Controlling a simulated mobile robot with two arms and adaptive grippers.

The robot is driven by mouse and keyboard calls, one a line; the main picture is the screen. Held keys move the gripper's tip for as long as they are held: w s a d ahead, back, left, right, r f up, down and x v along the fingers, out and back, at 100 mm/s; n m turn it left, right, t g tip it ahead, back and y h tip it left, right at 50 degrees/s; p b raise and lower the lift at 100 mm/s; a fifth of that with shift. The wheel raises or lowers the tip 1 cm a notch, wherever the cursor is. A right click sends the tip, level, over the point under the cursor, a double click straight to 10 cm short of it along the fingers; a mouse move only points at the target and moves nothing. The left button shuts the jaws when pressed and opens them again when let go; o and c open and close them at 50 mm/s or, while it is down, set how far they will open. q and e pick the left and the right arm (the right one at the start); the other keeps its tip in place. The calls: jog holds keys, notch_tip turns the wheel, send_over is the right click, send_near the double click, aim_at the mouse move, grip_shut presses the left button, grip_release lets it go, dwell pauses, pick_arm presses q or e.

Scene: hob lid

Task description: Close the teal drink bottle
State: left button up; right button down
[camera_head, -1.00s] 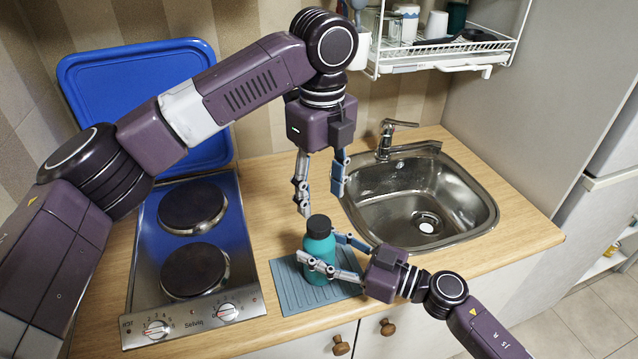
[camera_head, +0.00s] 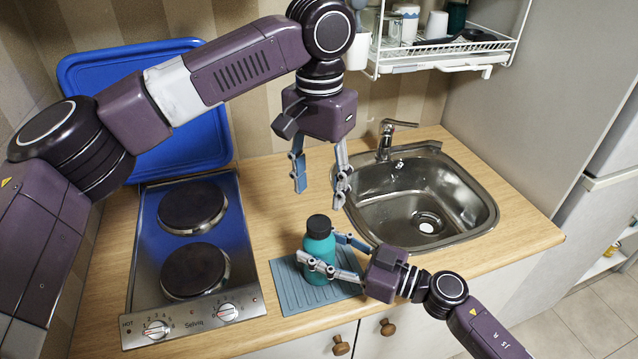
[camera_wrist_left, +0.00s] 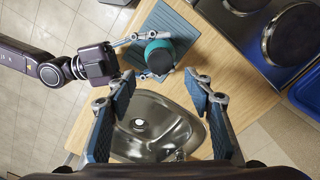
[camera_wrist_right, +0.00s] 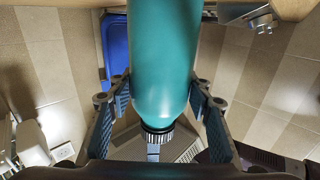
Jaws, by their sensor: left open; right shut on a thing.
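The teal drink bottle (camera_head: 318,258) stands upright on a grey-blue ribbed mat (camera_head: 290,290) at the counter front. A black cap (camera_head: 319,226) sits on its top; I cannot tell how tightly. The cap also shows from above in the left wrist view (camera_wrist_left: 160,60). My right gripper (camera_head: 322,254) is shut on the bottle's body from the right side; the bottle fills the middle of the right wrist view (camera_wrist_right: 165,60). My left gripper (camera_head: 320,190) is open and empty, pointing down above the cap and apart from it.
A two-plate hob (camera_head: 195,240) is left of the mat, with a blue lid (camera_head: 90,100) raised behind it. A steel sink (camera_head: 420,200) with a tap (camera_head: 388,135) is at the right. A dish rack (camera_head: 440,55) hangs above it. Wooden counter behind the bottle is clear.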

aim_at(319, 222)
pick_arm(q)
jog(key=shift+n, duration=0.6)
notch_tip(319, 222, down, 8)
dwell(0.4)
